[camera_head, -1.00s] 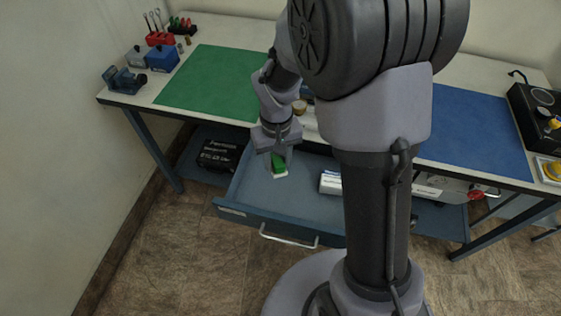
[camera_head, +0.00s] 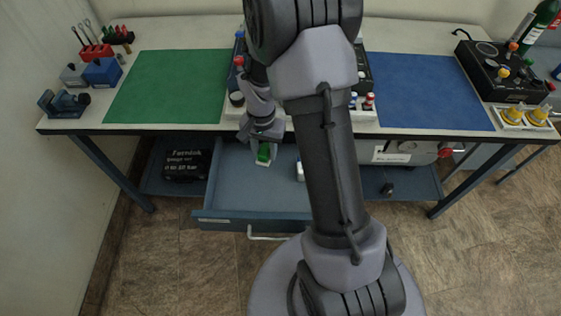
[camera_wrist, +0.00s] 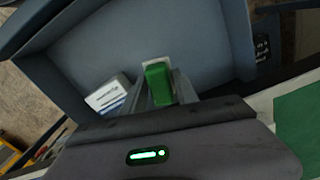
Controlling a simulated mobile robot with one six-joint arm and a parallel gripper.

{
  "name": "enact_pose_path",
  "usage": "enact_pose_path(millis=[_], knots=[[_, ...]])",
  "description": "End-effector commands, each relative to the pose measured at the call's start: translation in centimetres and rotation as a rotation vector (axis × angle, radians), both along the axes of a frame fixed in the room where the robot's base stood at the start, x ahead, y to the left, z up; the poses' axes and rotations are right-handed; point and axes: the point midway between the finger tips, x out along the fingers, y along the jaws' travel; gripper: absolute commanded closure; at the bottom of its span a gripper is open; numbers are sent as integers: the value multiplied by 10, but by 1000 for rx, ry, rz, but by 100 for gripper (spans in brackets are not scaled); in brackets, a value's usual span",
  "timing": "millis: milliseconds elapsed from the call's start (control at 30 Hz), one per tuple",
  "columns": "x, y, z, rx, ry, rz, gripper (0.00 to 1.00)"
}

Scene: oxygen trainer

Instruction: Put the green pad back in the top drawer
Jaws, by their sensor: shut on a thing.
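The green pad (camera_head: 264,152), a small green block with a white base, is held in my gripper (camera_head: 262,146) above the open top drawer (camera_head: 235,185). In the wrist view the green pad (camera_wrist: 158,84) sits between the fingertips of my gripper (camera_wrist: 160,90), with the drawer's blue-grey floor (camera_wrist: 190,40) beyond it. The gripper is shut on the pad. A gap to the drawer floor is hard to judge. My arm hides the right part of the drawer in the head view.
A white box (camera_wrist: 107,93) lies in the drawer; its edge shows beside my arm (camera_head: 300,171). The bench above carries a green mat (camera_head: 170,88) and a blue mat (camera_head: 430,90). A black case (camera_head: 187,160) rests on the lower shelf. The drawer's left part is clear.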

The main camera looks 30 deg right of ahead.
Motion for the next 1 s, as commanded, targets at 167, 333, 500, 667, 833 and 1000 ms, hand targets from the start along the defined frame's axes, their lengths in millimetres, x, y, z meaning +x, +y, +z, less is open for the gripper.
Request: enact_pose_path(millis=[167, 333, 500, 667, 833, 1000], knots=[[-1, -17, -22, 1, 1, -147, 100], [-2, -18, -63, 2, 3, -154, 100], [-1, -18, -98, 1, 2, -152, 100], [-1, -17, -119, 1, 1, -152, 100], [-1, -17, -116, 1, -1, -151, 100], [-1, -17, -119, 0, 0, -151, 57]])
